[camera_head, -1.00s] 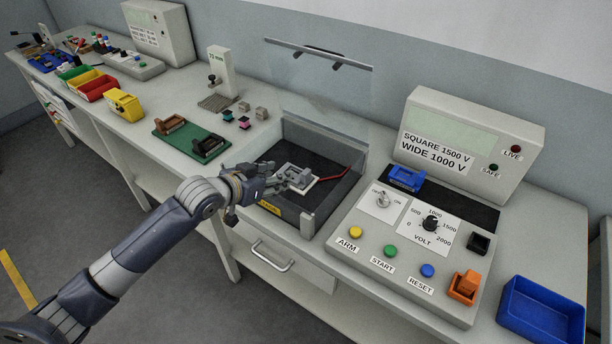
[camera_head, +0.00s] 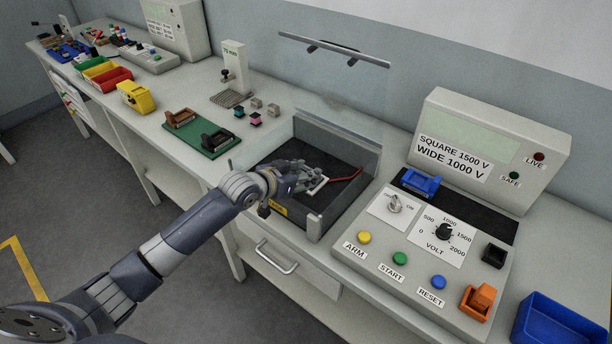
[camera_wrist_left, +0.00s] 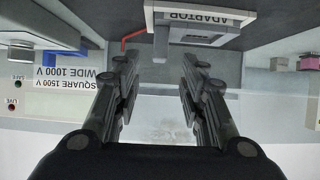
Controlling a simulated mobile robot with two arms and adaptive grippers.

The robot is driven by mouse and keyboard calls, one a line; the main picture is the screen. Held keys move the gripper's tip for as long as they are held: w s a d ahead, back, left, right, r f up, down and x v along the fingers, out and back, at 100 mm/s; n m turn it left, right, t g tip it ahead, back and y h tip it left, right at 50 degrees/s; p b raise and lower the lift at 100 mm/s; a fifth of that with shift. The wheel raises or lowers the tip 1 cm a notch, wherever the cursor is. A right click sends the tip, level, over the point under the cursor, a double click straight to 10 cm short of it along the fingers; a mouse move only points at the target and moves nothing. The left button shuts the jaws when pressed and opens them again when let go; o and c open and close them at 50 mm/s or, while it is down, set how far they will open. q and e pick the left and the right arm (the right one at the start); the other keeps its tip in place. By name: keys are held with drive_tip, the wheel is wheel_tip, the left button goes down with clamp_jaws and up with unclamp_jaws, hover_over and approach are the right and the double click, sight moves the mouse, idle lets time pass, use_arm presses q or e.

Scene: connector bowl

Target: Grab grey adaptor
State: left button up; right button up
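The grey adaptor (camera_wrist_left: 161,44) stands up from a pale plate marked ADAPTOR (camera_wrist_left: 205,17) at the top of the left wrist view. In the head view the plate (camera_head: 317,187) lies in the dark open-topped box, mostly hidden behind my left gripper (camera_head: 307,176); I cannot make out the adaptor there. The adaptor appears beyond the fingertips, with no contact visible. My right gripper is in neither view.
The box (camera_head: 345,215) has raised walls, and a clear shield (camera_head: 330,85) is above it. A red lead (camera_head: 347,175) runs inside. The test console (camera_head: 430,240) is at right. A green board (camera_head: 203,139) and small coloured blocks (camera_head: 256,113) are at left.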

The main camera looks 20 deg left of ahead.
sight(304, 172)
use_arm(q)
drive_tip(key=shift+p+x, duration=0.4)
drive_tip(key=shift+x, duration=1.95)
clamp_jaws()
